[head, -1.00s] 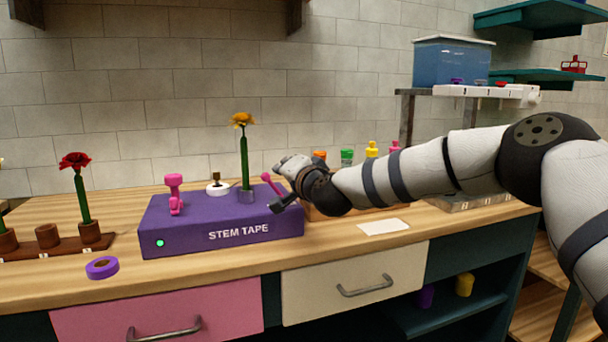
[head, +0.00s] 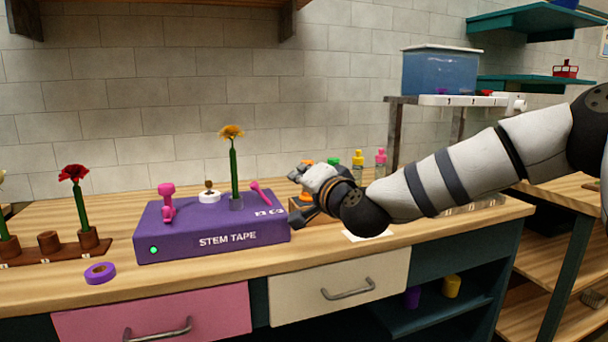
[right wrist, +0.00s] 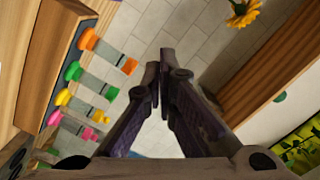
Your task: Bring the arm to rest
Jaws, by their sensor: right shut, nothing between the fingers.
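My right arm comes in from the right in the head view. Its right gripper (head: 299,214) is at the right end of the purple stem tape machine (head: 190,242), pointing left. In the right wrist view the two fingers of the right gripper (right wrist: 157,75) meet at the tips with nothing between them. An orange flower (head: 234,165) stands upright in the machine's holder, apart from the gripper; its bloom also shows in the right wrist view (right wrist: 242,14). My left gripper is not in view.
Several colored bottles (head: 357,166) stand behind my right arm. A red flower (head: 75,195) stands in a wooden rack at the left. A purple tape roll (head: 100,273) lies on the counter. A blue bin (head: 440,72) sits on a raised shelf.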

